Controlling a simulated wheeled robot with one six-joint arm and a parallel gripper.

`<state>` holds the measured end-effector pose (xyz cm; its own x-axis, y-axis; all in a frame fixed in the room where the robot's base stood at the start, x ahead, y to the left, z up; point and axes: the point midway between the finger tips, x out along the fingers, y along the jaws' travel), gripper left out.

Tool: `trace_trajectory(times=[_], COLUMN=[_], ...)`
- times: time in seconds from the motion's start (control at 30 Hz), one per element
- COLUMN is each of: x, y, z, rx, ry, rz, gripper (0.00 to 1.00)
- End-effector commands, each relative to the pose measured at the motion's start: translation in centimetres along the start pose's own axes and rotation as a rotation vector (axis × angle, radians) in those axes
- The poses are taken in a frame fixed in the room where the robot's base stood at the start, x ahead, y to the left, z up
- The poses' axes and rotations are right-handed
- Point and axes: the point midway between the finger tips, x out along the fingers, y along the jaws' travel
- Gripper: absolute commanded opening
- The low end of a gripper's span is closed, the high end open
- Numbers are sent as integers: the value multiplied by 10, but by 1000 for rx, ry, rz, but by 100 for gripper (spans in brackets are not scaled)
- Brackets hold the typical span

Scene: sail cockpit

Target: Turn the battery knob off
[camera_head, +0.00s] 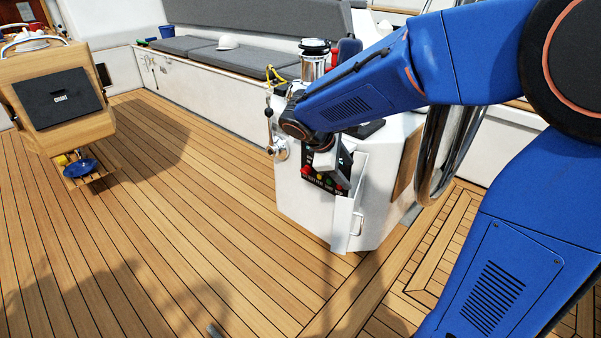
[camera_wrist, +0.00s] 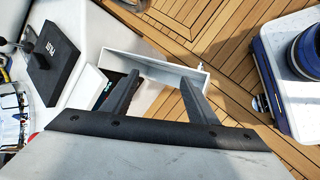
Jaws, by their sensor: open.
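A white open flap (camera_wrist: 158,68) lies across the space by the fingertips. A sliver of the dark panel shows beside the left finger. No knob is clearly visible between the fingers.
The white flap (camera_head: 347,218) stands out from the pedestal just right of the panel. A chrome winch (camera_head: 314,62) and lever (camera_head: 268,115) are close by. A cushioned bench (camera_head: 225,58) is behind. The teak deck (camera_head: 170,220) in front is clear.

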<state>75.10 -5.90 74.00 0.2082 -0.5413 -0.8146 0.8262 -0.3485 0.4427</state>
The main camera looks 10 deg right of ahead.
Motion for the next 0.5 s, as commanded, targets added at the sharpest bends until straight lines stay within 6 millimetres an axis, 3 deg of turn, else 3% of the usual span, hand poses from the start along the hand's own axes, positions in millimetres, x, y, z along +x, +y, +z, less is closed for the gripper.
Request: trace_trajectory(times=[0.5], x=[31], y=[44], z=[-144], rx=[-530], ry=[-221], rz=[204], gripper=[53])
